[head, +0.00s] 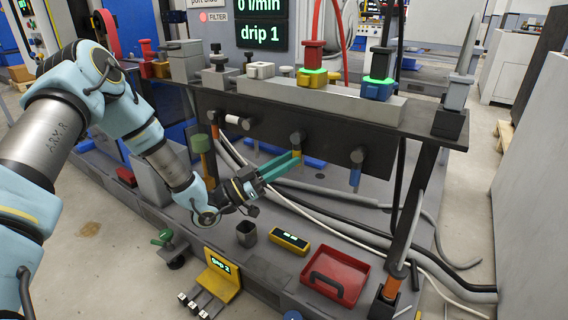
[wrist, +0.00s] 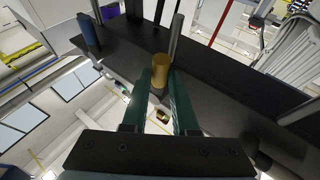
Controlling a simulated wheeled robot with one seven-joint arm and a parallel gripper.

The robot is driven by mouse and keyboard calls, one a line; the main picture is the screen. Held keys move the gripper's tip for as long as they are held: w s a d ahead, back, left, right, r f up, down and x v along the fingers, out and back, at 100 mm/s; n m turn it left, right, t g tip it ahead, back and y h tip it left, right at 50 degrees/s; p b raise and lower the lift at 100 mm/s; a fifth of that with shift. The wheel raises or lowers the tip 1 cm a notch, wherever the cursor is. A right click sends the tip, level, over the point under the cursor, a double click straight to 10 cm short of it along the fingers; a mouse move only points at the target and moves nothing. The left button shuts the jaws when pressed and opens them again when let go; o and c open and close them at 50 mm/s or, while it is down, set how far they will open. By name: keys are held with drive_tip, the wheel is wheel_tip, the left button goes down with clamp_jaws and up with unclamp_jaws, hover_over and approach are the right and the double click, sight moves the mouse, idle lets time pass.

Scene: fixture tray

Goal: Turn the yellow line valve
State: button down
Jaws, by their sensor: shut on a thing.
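The yellow valve handle (wrist: 160,68) is a short brass-yellow cylinder, seen in the wrist view between my fingertips. In the head view its dark hub (head: 297,137) shows on the front of the black panel, while my fingers hide most of the handle. My gripper (head: 292,160) has green fingers and reaches up to the panel from the lower left. It is shut on the yellow handle, and both fingers also show in the wrist view (wrist: 160,84). A blue handle (head: 355,176) hangs down to the right, and a white handle (head: 236,120) points sideways to the left.
A grey beam (head: 290,94) with red, yellow and blue fittings runs above the panel. Below lie a red tray (head: 336,275), a yellow-black device (head: 290,241), a small dark cup (head: 246,233) and a yellow display stand (head: 222,275). Hoses (head: 330,205) run behind them. A display (head: 262,35) reads "drip 1".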

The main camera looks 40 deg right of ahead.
idle(0.5)
drive_tip(key=c, duration=1)
unclamp_jaws()
drive_tip(key=shift+s, duration=0.1)
drive_tip(key=v, duration=1)
drive_tip(key=shift+a+f, duration=0.3)
